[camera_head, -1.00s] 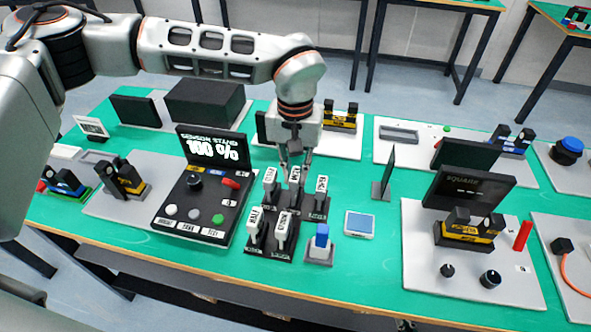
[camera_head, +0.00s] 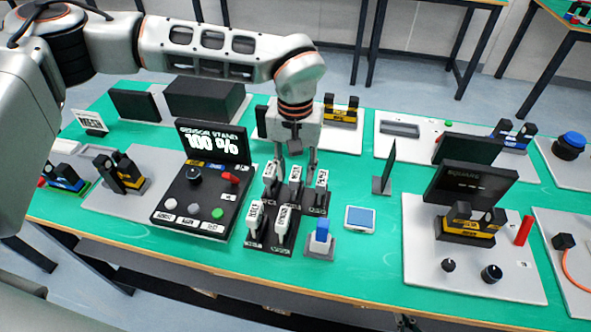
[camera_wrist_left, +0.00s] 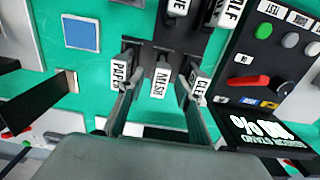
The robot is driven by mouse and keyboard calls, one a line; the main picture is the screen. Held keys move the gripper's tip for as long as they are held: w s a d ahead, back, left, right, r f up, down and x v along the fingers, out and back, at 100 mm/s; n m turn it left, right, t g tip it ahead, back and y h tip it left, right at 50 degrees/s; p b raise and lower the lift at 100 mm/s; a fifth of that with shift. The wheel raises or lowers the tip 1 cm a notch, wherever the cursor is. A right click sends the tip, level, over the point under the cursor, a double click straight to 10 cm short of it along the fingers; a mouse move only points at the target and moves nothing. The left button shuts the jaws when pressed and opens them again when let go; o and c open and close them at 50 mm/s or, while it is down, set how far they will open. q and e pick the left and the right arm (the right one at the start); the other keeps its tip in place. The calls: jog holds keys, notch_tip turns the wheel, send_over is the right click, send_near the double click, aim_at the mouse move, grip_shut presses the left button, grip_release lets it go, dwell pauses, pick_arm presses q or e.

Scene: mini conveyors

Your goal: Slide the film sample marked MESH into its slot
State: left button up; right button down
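The MESH sample (camera_wrist_left: 160,82) has a white labelled top and stands in the middle of the back row of a black rack. In the head view it is the middle back piece (camera_head: 295,174). My left gripper (camera_head: 296,168) is over this back row, pointing down. In the left wrist view my left gripper (camera_wrist_left: 158,90) is open, with one finger on each side of the MESH sample; contact cannot be made out. The sensor stand (camera_head: 176,215) is left of the rack, its display (camera_head: 212,143) reading 100 %. I cannot tell which slot is meant. My right gripper is not in view.
The PAPER sample (camera_wrist_left: 122,70) and CLEAR sample (camera_wrist_left: 198,88) stand close on either side of MESH. Two more samples (camera_head: 255,216) stand in front. A blue block (camera_head: 321,232) in a holder and a blue-topped pad (camera_head: 360,219) lie right of the rack. Black uprights (camera_head: 120,172) stand left.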

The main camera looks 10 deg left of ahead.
pick_arm(q)
jog(key=shift+r, duration=0.1)
notch_tip(320, 180, up, 12)
dwell(0.6)
dwell(0.4)
